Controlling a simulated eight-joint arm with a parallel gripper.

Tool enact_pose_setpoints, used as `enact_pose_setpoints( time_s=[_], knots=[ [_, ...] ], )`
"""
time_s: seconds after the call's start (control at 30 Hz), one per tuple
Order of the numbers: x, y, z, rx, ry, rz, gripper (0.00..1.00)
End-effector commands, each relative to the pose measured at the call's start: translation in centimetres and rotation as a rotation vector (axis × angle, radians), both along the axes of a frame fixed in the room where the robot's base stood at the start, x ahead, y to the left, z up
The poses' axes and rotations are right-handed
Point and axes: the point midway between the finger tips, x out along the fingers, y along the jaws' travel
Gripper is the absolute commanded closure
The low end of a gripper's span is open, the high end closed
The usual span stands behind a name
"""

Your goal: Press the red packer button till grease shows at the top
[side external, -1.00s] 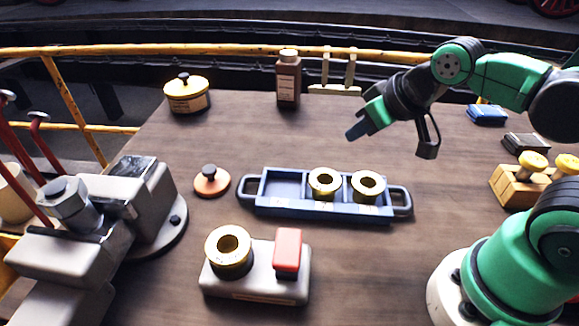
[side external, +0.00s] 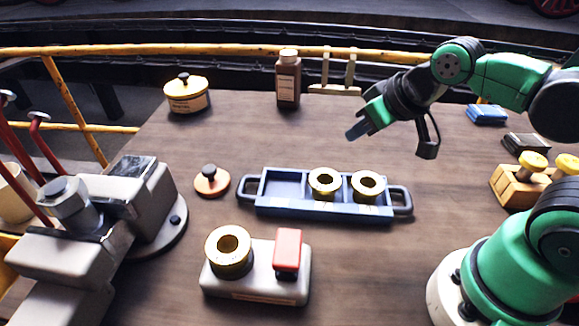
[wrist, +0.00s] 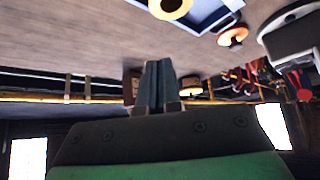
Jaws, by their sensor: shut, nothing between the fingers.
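The packer is a grey block (side external: 256,262) at the front of the table in the side external view. Its red button (side external: 289,245) stands up on the right part, and a brass ring (side external: 228,250) with a dark base sits on its left part. No grease shows at the top of the ring. My gripper (side external: 355,133) is shut and empty, in the air behind and to the right of the packer, well apart from the button. In the wrist view its closed fingers (wrist: 158,85) lie together. The packer is not clearly visible there.
A blue tray (side external: 250,187) with two brass rings (side external: 325,184) lies behind the packer. An orange disc with a black knob (side external: 210,182) is left of it. A brown bottle (side external: 288,80) and a lidded tin (side external: 186,94) stand at the back. A grey vise-like machine (side external: 150,195) fills the left.

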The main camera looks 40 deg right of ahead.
Motion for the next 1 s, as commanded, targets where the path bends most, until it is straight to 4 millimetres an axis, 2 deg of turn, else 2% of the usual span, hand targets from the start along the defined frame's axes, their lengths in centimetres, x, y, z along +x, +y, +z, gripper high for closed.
enact_pose_setpoints(
  time_s=[0.33,0.47,0.57,0.67,0.8,1.0],
  knots=[
    [0.0,0.0,0.0,-0.002,0.000,0.002,1.00],
    [0.0,0.8,0.1,-0.055,-0.001,0.092,1.00],
    [-0.1,2.5,0.5,-0.183,-0.008,0.296,1.00],
    [-0.4,5.2,1.1,-0.386,-0.031,0.609,1.00],
    [-1.4,9.3,2.3,-0.738,-0.102,1.114,1.00],
    [-3.6,14.1,4.1,-1.214,-0.248,1.700,1.00]
  ],
)
